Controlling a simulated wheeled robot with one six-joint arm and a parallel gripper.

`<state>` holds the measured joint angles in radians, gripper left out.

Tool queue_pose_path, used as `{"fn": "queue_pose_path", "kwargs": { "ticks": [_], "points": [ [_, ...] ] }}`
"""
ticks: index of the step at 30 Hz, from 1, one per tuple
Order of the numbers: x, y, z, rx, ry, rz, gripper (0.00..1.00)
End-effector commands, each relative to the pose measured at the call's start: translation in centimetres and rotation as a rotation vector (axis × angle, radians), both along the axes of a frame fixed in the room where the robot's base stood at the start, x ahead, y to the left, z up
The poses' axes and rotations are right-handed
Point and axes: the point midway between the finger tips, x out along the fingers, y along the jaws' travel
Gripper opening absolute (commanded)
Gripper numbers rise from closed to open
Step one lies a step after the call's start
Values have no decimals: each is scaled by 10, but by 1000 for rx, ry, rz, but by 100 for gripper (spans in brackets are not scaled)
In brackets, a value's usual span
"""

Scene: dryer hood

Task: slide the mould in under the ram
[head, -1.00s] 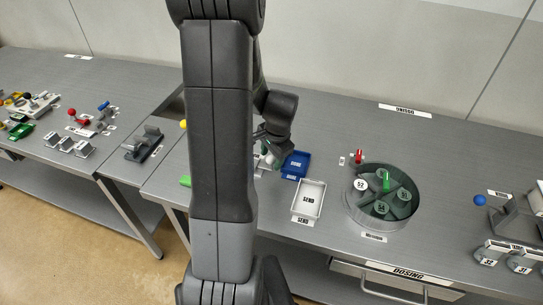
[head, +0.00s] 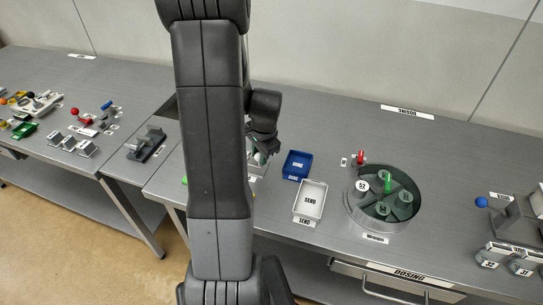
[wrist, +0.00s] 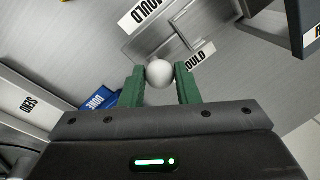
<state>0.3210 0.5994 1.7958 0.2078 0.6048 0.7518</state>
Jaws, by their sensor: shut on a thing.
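My gripper (wrist: 159,80) is shut on a white ball knob (wrist: 159,72), held between its two green fingers in the wrist view. A grey metal piece with a raised rim, probably the mould (wrist: 172,25), lies just beyond the knob, beside labels ending in "OULD". The knob's join to it is hidden. In the head view my gripper (head: 262,150) is low over the bench, left of the blue tray, and my arm covers much of that area. I cannot make out the ram for certain.
A blue tray (head: 297,165) and a white SEND tray (head: 310,201) stand right of my gripper. A round grey container (head: 352,212) with weights is further right. A dark block (wrist: 297,25) borders the wrist view at upper right. The bench behind is clear.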

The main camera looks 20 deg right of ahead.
Motion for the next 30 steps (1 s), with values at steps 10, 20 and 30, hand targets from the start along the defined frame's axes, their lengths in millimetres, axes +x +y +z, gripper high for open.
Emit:
{"fn": "queue_pose_path", "kwargs": {
  "ticks": [10,20,30],
  "points": [
    [33,42,1,-1,-4,3,0],
    [35,45,1,-1,-7,-1,0],
    [34,44,1,-1,-3,0,50]
  ]
}}
